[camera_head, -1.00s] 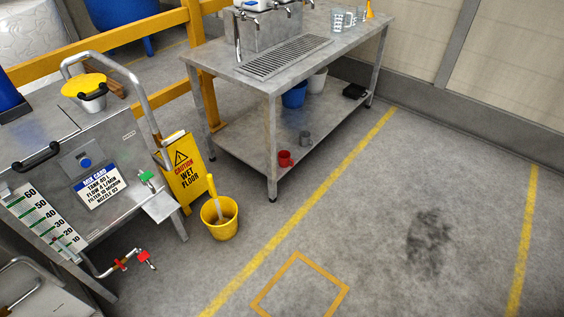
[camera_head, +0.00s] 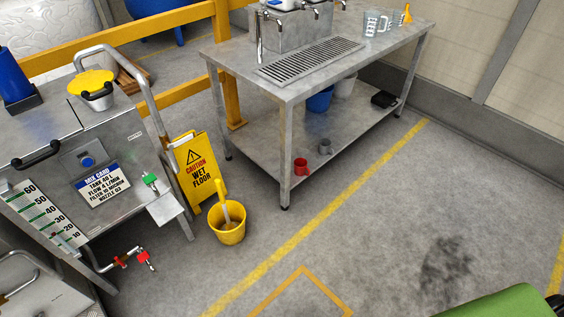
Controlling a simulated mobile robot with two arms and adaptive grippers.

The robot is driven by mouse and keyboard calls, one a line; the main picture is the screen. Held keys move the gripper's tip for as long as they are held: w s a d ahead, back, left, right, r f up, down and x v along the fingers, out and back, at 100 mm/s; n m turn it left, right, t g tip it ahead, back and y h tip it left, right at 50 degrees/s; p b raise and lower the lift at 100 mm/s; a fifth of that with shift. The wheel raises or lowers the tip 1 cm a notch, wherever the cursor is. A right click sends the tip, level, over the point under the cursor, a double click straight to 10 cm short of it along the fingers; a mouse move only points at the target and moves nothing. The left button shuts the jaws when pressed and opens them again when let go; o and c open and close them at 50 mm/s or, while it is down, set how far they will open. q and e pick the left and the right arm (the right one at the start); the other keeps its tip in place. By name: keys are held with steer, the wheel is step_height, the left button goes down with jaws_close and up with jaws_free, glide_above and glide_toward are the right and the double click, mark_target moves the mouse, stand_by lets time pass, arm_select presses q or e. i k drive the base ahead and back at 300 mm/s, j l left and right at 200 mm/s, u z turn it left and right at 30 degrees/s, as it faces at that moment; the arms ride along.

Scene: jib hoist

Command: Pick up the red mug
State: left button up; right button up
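The red mug (camera_head: 300,166) stands on the lower shelf (camera_head: 264,151) of the steel table, near its front leg. A grey mug (camera_head: 324,147) stands just behind it to the right. Neither of my grippers shows in the head view. A green rounded shape at the bottom right corner is cut off by the frame, and I cannot tell what it is.
The steel table (camera_head: 380,53) has a drain grate, taps and clear measuring jugs on top. A blue bucket (camera_head: 320,99) is on its shelf. A yellow bucket (camera_head: 228,226) and a wet floor sign (camera_head: 194,172) stand left of the table. The floor in front is clear.

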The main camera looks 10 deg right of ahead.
mark_target(301, 164)
steer(key=i+l+u, duration=0.1)
steer(key=l, duration=0.3)
steer(key=i+l, duration=0.2)
steer(key=l, duration=0.15)
steer(key=i+l+u, duration=0.15)
steer(key=l, duration=0.25)
steer(key=i+l, duration=0.1)
steer(key=l, duration=0.3)
steer(key=i+l+u, duration=0.15)
steer(key=l, duration=0.25)
steer(key=i+l, duration=0.1)
steer(key=l, duration=0.35)
steer(key=u, duration=0.05)
